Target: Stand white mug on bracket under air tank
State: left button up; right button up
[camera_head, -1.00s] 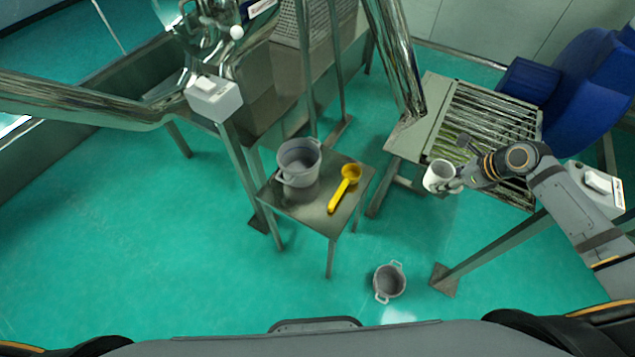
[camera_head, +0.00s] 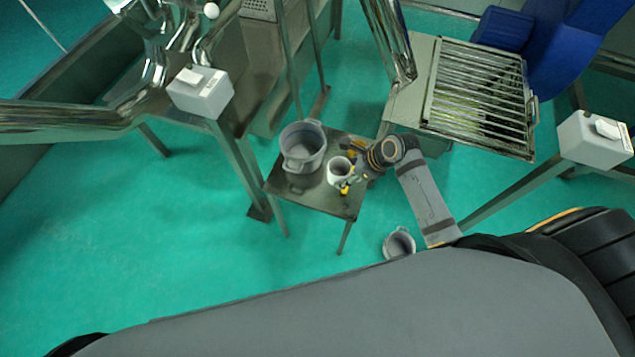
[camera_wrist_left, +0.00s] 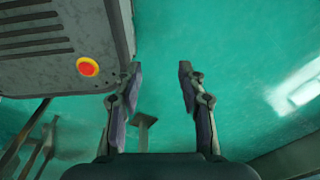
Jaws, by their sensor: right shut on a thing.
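The white mug (camera_head: 339,171) is in my right gripper (camera_head: 347,180) in the head view, over the right part of a small metal stand (camera_head: 305,194). It looks upright, with its open top facing the camera. I cannot tell whether its base touches the stand. My right gripper is shut on the mug and hides part of a yellow ladle on the stand. My left gripper (camera_wrist_left: 158,70) is open and empty in the left wrist view, over the green floor. I cannot single out the air tank or its bracket by name.
A grey pot (camera_head: 303,148) stands on the stand, just left of the mug. Another grey pot (camera_head: 399,243) is on the floor. A slatted metal tray (camera_head: 478,95) is at right. White switch boxes (camera_head: 200,92) are on posts. A red button (camera_wrist_left: 87,67) shows near my left gripper.

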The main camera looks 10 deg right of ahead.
aim_at(329, 178)
jog(key=a, duration=0.2)
jog(key=w+a+f, duration=0.1)
jog(key=shift+a+f, duration=0.1)
jog(key=shift+a, duration=0.15)
jog(key=a+f, duration=0.2)
jog(key=f, duration=0.1)
jog(key=a+f, duration=0.1)
jog(key=shift+w+a+f+b, duration=0.15)
jog(key=shift+w+f+b, duration=0.1)
jog(key=shift+w+b, duration=0.1)
jog(key=shift+w+a+f, duration=0.1)
jog(key=shift+a+f, duration=0.05)
jog(key=shift+f, duration=0.15)
jog(key=shift+a+f, duration=0.25)
jog(key=f, duration=0.2)
jog(key=shift+a+f+b, duration=0.2)
jog(key=shift+f+b, duration=0.2)
jog(key=shift+w+f, duration=0.15)
jog(key=shift+f, duration=0.25)
pick_arm(q)
jog(key=shift+w+a+f, duration=0.55)
jog(key=shift+w+f, duration=0.15)
jog(key=shift+w, duration=0.2)
jog(key=shift+a, duration=0.15)
pick_arm(e)
jog(key=o, duration=1.2)
jog(key=shift+f, duration=0.1)
